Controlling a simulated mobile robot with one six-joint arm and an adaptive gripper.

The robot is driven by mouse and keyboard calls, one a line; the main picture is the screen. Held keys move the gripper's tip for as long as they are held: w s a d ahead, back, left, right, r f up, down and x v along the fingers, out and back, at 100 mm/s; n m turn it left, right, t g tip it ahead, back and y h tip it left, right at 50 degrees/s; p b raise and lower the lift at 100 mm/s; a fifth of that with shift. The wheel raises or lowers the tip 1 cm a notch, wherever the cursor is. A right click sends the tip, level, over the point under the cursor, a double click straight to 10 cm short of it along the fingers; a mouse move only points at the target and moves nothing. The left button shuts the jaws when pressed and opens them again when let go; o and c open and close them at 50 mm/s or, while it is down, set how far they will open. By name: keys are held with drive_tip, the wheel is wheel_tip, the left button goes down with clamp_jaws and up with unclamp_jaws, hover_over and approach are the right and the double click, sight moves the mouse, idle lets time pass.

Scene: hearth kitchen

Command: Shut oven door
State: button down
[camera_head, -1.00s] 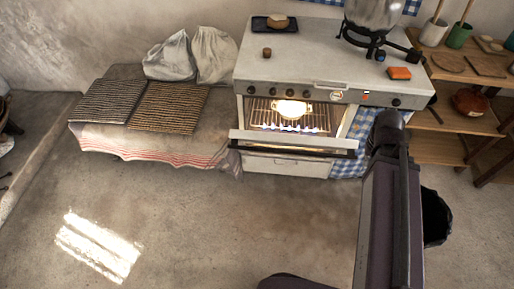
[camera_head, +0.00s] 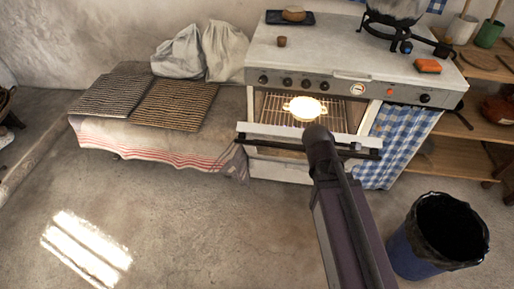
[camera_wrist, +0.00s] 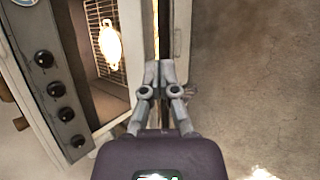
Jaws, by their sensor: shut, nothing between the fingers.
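The white oven (camera_head: 345,78) stands against the back wall with its door (camera_head: 262,129) hinged down, partly open. A dark handle bar (camera_head: 268,145) runs along the door's front edge. A pale, brightly lit dish (camera_head: 305,108) sits on the wire rack inside and also shows in the wrist view (camera_wrist: 111,46). In the wrist view my gripper (camera_wrist: 165,68) is shut and empty, with its tips close to the door (camera_wrist: 181,38). I cannot tell whether they touch it. In the head view my arm covers part of the door's right side, and the fingers are not clearly visible.
A blue bin with a black liner (camera_head: 405,250) stands right of my arm. A low ledge with two wire racks (camera_head: 175,104) and cloth sacks (camera_head: 180,52) is left of the oven. A checked cloth (camera_head: 400,140) hangs beside the opening. The floor in front is clear.

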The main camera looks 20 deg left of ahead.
drive_tip(key=s+a+f+n+t+y+b, duration=0.15)
drive_tip(key=a+f+n+t+b, duration=0.3)
drive_tip(key=a+n+b, duration=0.55)
drive_tip(key=n+t+y+b, duration=0.2)
drive_tip(key=n+y+b, duration=0.25)
drive_tip(key=n, duration=0.45)
approach(258, 135)
drive_tip(key=r+v, duration=0.1)
drive_tip(key=v, duration=0.3)
drive_tip(key=shift+w+d+f, duration=0.15)
drive_tip(key=shift+w+f, duration=0.1)
drive_tip(key=shift+w, duration=0.1)
drive_tip(key=shift+w+g, duration=0.1)
drive_tip(key=shift+g, duration=0.15)
drive_tip(key=shift+b+x, duration=1.35)
drive_tip(key=shift+x, duration=3.6)
